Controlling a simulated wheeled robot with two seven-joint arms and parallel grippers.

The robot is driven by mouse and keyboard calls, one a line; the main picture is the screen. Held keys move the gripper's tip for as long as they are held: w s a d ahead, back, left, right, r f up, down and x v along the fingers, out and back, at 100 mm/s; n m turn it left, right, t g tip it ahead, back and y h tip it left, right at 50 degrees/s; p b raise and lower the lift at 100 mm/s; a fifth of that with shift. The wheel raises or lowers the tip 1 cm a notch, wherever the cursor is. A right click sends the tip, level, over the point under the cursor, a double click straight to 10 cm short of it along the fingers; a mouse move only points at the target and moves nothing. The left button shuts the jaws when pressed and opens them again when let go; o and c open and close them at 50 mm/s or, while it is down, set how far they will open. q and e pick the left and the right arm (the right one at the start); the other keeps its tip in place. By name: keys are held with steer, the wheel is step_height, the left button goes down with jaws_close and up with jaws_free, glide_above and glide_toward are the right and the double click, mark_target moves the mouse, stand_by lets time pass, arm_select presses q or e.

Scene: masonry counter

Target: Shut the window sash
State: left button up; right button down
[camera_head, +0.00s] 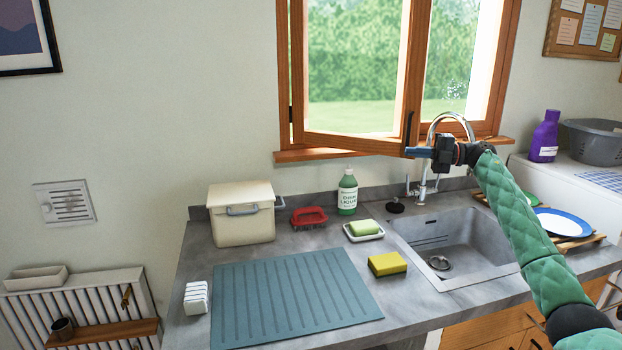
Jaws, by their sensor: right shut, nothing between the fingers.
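The window sash (414,75) has a wooden frame around clear glass. It stands swung inward from the wooden window frame (284,70), its right side nearer to me and its lower right corner out over the sill. A black handle (408,130) is on its right stile. My right gripper (413,152) is shut and empty at the sash's lower right corner, just below the handle. I cannot tell whether its fingertips touch the wood. My left gripper is not in view.
The curved faucet (424,185) stands close behind and below my right gripper, above the sink (465,240). A green soap bottle (347,193), a cream box (240,222) and a red brush (309,216) stand below the window. The ribbed mat (295,295) is bare.

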steer(key=shift+w+d, duration=0.35)
steer(key=shift+w, duration=0.2)
steer(key=shift+r, duration=0.15)
